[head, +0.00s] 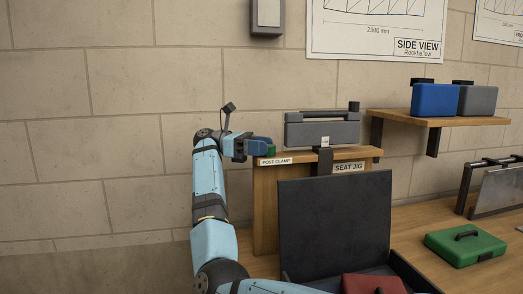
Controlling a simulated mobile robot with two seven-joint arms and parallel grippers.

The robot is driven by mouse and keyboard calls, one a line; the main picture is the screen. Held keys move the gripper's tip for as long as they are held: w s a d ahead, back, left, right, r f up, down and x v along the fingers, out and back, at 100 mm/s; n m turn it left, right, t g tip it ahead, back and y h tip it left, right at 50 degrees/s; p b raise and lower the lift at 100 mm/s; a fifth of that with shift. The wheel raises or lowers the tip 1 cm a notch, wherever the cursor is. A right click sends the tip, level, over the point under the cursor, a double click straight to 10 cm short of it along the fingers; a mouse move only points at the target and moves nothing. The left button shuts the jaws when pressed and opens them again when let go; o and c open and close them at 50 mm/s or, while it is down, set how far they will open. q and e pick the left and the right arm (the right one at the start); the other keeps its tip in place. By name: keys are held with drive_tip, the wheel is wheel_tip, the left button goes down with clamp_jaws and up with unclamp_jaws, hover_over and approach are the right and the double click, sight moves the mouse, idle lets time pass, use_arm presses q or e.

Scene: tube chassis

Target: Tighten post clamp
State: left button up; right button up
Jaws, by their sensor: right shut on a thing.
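My right gripper (260,144) is at the left end of a wooden stand (265,205), just above the label "POST CLAMP" (275,161). It is shut on the post clamp, which its fingers mostly hide. My left gripper is out of view.
A grey jig piece (300,136) stands on top, beside the "SEAT JIG" label (348,167). An open dark case (335,225) with a red box (373,284) is in front. A green case (466,246) lies right. A shelf (436,122) holds blue and grey cases.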

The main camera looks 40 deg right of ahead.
drive_tip(key=o, duration=0.9)
drive_tip(key=shift+s, duration=0.1)
drive_tip(key=shift+r, duration=0.4)
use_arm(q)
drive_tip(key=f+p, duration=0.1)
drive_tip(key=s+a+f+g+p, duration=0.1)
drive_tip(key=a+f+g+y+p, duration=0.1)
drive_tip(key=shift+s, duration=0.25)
use_arm(e)
wheel_tip(320, 180, up, 19)
drive_tip(key=shift+r, duration=0.1)
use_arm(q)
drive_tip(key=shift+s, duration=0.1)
